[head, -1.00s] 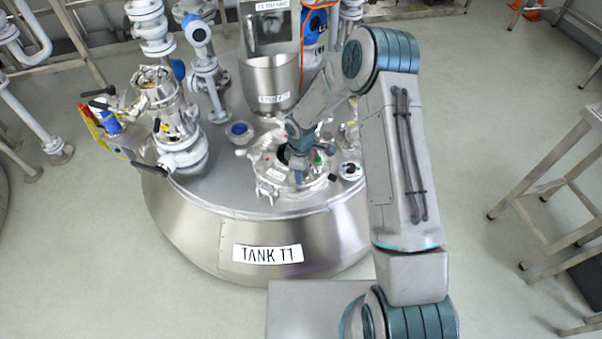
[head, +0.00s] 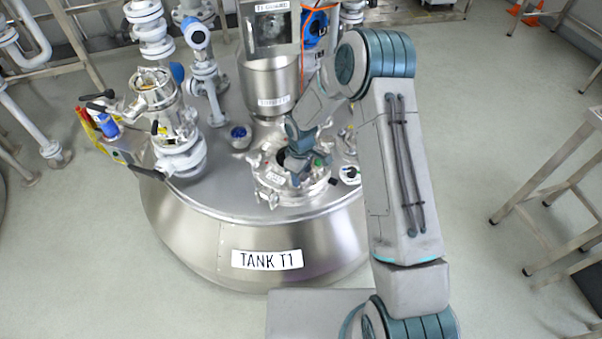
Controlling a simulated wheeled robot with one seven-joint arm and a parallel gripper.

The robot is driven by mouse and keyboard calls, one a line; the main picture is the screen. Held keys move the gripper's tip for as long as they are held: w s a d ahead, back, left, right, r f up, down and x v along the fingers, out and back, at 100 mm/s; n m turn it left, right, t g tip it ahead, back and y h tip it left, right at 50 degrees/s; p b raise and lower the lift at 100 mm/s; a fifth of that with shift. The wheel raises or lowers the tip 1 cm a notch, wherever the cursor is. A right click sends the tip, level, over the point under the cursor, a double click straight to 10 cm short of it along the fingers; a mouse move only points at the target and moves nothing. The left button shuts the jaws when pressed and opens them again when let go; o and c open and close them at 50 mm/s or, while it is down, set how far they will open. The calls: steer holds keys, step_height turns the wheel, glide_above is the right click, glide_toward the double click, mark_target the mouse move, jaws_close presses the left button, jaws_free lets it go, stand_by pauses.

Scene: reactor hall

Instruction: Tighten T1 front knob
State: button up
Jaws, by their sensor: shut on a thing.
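Tank T1 (head: 190,205) is a broad steel vessel with a "TANK T1" label on its front. A round metal hatch (head: 262,178) with clamp fittings around its rim sits on its top. One clamp fitting (head: 270,199) stands at the hatch's front left edge, clear of my gripper. My gripper (head: 296,179) reaches down over the hatch's middle, shut on a small part there. Its own wrist mostly hides that part, so I cannot tell whether it is the front knob. Small green and red spots show beside the gripper.
A steel hopper (head: 268,85) stands behind the hatch. Pipes and a valve stack (head: 178,140) rise on the tank's left, with a blue-capped fitting (head: 240,133) between. A metal frame table (head: 555,170) is at the right. The floor (head: 470,130) between is clear.

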mark_target(301, 176)
steer(key=shift+w+r, duration=0.1)
steer(key=shift+r, duration=0.05)
steer(key=o, duration=1)
step_height(301, 176, up, 14)
steer(key=p, duration=0.1)
